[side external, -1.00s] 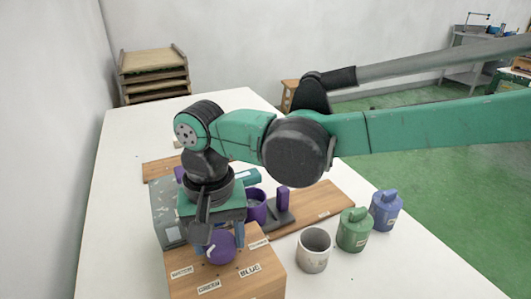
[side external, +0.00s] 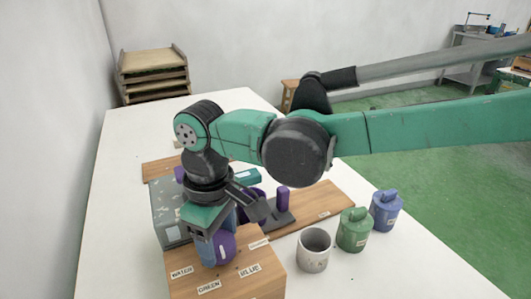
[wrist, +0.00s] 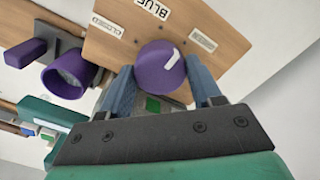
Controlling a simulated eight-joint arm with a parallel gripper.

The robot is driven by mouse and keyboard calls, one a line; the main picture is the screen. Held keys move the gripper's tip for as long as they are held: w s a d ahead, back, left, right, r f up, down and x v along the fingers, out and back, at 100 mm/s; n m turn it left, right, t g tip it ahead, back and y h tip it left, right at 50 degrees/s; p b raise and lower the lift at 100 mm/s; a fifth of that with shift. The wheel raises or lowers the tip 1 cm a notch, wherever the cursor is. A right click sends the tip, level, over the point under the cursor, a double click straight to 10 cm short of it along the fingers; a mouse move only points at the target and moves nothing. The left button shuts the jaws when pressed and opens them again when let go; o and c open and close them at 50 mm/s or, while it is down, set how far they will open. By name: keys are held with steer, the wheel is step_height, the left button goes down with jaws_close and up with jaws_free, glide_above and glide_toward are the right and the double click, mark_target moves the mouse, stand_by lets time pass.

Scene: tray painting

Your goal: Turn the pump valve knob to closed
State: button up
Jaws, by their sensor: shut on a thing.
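The pump valve knob (side external: 225,246) is purple and sits on top of a wooden box (side external: 235,285) at the front of the table. The box top carries labels reading WATER, GREEN, BLUE and CLOSED. My gripper (side external: 218,238) points down and is shut on the knob. In the wrist view the knob (wrist: 160,66) sits between the two blue fingers of my gripper (wrist: 161,82). A white mark on the knob slants to the upper right there, toward a blurred label. The CLOSED label (wrist: 107,25) lies to the knob's upper left. The fingers hide part of the knob.
A purple cup (wrist: 68,76) and a dark stand with a purple post (side external: 282,202) are close behind the box. A grey cup (side external: 314,250), a green can (side external: 354,230) and a blue can (side external: 386,210) stand to the right. The table's left side is clear.

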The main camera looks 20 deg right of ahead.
mark_target(219, 240)
steer(key=n, duration=0.4)
steer(key=shift+n, duration=0.3)
steer(key=n, duration=0.4)
steer(key=shift+n, duration=0.3)
steer(key=n, duration=0.4)
steer(key=shift+n, duration=0.3)
steer(key=n, duration=0.4)
steer(key=shift+n, duration=0.3)
steer(key=o, duration=1.3)
steer(key=shift+r, duration=2.8)
